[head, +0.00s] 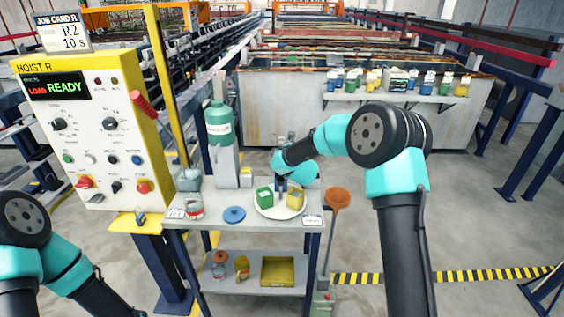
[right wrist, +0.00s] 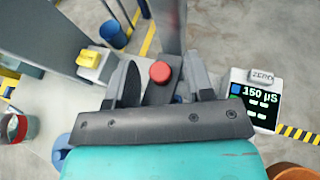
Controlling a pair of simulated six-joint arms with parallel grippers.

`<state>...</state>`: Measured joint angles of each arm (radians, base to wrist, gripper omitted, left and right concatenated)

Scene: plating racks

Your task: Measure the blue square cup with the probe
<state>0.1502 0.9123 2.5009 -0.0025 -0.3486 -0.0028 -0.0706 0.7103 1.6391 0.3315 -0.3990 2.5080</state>
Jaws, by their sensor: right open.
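My right gripper (head: 281,184) points down over the white plate (head: 262,213) on the stand. Its open fingers also show in the right wrist view (right wrist: 160,85), on either side of a red round knob on a dark body (right wrist: 160,72); I cannot tell whether this is the probe. A green square cup (head: 264,195) and a yellow square cup (head: 295,199) are on the plate. A dark blue patch shows beneath the gripper, mostly hidden; I cannot tell whether it is the blue square cup. A meter (right wrist: 255,104) reads 150 µS. My left gripper is out of view.
A blue disc (head: 234,214) and a red-rimmed can (head: 195,210) stand left of the plate. A green bottle (head: 219,125) stands behind. The lower shelf holds a yellow tray (head: 278,271). Several coloured cups line a far ledge (head: 390,97). A control panel (head: 90,130) is left.

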